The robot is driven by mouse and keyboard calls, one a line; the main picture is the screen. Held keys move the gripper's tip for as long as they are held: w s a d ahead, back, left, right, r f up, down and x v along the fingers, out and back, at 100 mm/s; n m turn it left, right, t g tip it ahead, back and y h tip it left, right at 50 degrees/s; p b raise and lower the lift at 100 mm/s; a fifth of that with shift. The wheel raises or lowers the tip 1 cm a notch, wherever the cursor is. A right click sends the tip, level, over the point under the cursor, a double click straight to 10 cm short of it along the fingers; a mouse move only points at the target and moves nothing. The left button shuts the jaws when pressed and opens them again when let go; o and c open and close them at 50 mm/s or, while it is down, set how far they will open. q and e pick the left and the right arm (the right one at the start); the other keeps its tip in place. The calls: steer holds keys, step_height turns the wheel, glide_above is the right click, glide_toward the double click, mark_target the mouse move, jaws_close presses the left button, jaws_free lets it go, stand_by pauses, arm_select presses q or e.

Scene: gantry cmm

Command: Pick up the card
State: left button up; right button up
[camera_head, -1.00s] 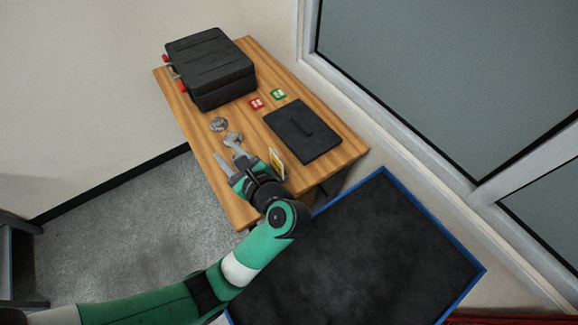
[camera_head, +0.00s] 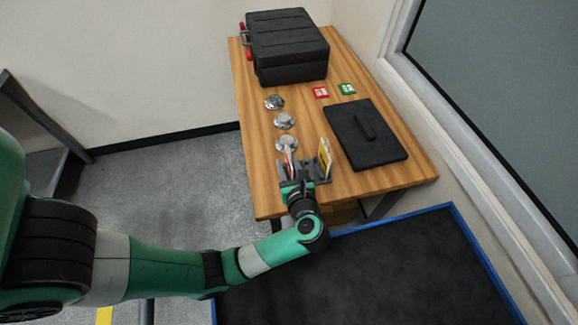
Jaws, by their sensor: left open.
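Two small flat cards lie on the wooden table: a red one (camera_head: 320,92) and a green one (camera_head: 347,89), both just in front of the black case. My left gripper (camera_head: 306,158) is open at the table's near end, with its fingers spread apart. It is well short of both cards. A yellow-and-white upright plate (camera_head: 325,153) shows at its right finger; I cannot tell whether it is a card or part of the finger. My right gripper is not in view.
A black case (camera_head: 288,45) stands at the table's (camera_head: 385,183) far end. Several round metal discs (camera_head: 285,120) line the left side, the nearest by my left gripper. A flat black panel with a handle (camera_head: 365,135) lies at right. A blue-edged black surface (camera_head: 380,265) is in front.

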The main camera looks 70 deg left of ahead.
mark_target(286, 154)
arm_select(q)
steer(key=x, duration=0.1)
steer(key=b+x, duration=0.1)
steer(key=x, duration=0.3)
steer(key=shift+w+a+f, duration=0.1)
steer(key=shift+w, duration=0.25)
jaws_close()
